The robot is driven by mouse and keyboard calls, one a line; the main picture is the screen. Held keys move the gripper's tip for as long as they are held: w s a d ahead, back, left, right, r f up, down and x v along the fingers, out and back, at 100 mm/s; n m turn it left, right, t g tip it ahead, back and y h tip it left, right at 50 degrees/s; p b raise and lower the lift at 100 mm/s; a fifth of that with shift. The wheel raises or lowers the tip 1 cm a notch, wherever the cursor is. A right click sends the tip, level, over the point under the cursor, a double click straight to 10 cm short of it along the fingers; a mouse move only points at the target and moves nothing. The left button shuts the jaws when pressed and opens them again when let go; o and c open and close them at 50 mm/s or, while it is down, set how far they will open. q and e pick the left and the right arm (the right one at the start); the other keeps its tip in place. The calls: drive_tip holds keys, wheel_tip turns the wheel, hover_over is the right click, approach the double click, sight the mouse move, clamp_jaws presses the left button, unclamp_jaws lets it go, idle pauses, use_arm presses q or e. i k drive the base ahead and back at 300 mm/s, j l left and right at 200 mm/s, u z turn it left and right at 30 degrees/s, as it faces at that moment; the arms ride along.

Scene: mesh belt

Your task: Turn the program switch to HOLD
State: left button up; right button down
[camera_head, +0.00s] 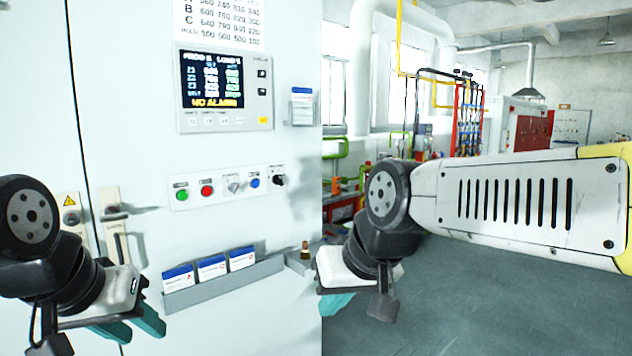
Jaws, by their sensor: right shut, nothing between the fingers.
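A white control strip (222,188) on the cabinet carries a green button (181,195), a red button (207,190), a grey selector switch (233,185), a blue button (254,183) and a black rotary knob (279,179). Their labels are too small to read, so I cannot tell which is the program switch or its position. My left gripper (133,326) is low at the left, below the strip, with its teal fingers apart and nothing seen between them. My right gripper (336,304) is shut and empty, below and right of the strip, partly hidden by its own wrist.
A display panel (224,90) above the strip shows an orange alarm line. A ledge (225,285) holding several blue-white packets juts out below, between the grippers. A small brass-coloured item (304,249) stands by the cabinet's right edge. The space before the strip is clear.

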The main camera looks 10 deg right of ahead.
sight(276, 179)
drive_tip(key=z, duration=0.3)
drive_tip(key=i+l, duration=0.15)
drive_tip(key=l, duration=0.15)
drive_tip(key=i+l, duration=0.15)
drive_tip(key=l, duration=0.2)
drive_tip(key=i+l, duration=0.35)
drive_tip(key=l, duration=0.25)
drive_tip(key=u, duration=0.05)
